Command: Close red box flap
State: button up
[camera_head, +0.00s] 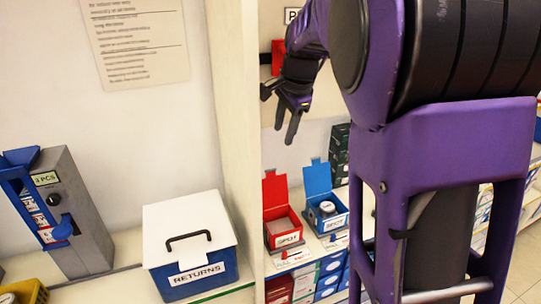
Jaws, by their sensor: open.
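The red box (284,227) sits on a shelf right of the wall divider, with a white label on its front. Its red flap (275,190) stands up open at the back. Something pale lies inside it. My gripper (290,123) hangs above and slightly right of the red box, fingers pointing down. It is open, empty and apart from the flap.
A blue box (328,214) with its flap up and a round item inside stands just right of the red box. A white-lidded returns box (190,246) and a grey dispenser (77,217) are left of the divider (236,130). Dark stacked boxes (340,150) stand behind.

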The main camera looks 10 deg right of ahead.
aim_at(273, 172)
jog(key=shift+m, duration=0.9)
jog(key=x, duration=0.6)
jog(key=b+x, duration=0.1)
jog(key=x, duration=1)
jog(key=shift+w+f, duration=0.2)
jog(key=shift+w, duration=0.35)
grip_shut()
